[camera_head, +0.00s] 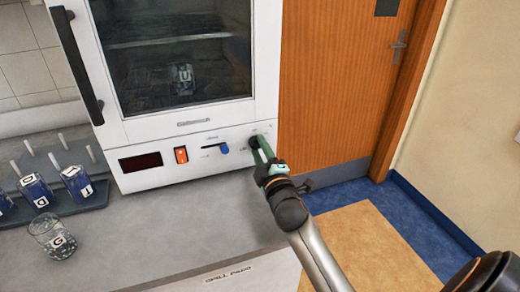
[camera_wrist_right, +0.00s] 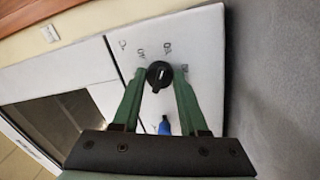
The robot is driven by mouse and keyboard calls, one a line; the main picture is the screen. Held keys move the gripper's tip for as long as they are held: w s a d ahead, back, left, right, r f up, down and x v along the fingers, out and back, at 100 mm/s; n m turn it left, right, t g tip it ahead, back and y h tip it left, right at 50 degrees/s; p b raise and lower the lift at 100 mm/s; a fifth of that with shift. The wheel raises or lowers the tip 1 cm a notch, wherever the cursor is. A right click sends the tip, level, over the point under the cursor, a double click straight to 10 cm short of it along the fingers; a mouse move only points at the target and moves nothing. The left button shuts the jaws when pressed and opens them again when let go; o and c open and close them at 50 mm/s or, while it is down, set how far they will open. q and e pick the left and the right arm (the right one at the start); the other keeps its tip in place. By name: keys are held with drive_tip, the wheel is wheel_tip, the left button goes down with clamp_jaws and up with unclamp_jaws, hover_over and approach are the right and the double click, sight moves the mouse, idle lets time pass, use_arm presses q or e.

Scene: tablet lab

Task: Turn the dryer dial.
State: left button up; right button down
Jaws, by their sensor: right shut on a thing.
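The white dryer (camera_head: 150,170) stands on the bench with its glass door closed. Its black round dial (camera_wrist_right: 159,75) has a white mark and sits between my right gripper's green fingertips (camera_wrist_right: 160,84), with printed markings around it. In the head view my right gripper (camera_head: 262,150) reaches the right end of the dryer's front panel and is shut on the dial, which it largely hides there. My left gripper is not in view.
The panel also holds a blue knob (camera_head: 224,148), an orange switch (camera_head: 181,155) and a dark display (camera_head: 140,162). A glass beaker (camera_head: 52,238) and a rack (camera_head: 92,198) with blue-filled containers stand on the grey bench (camera_head: 165,235). A wooden door (camera_head: 335,85) is behind, right.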

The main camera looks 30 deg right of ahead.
drive_tip(key=shift+c, duration=2.2)
unclamp_jaws()
drive_tip(key=b+v, duration=0.1)
drive_tip(key=v, duration=0.9)
drive_tip(key=shift+s+f, duration=0.15)
drive_tip(key=shift+s, duration=0.25)
drive_tip(key=shift+v, duration=0.85)
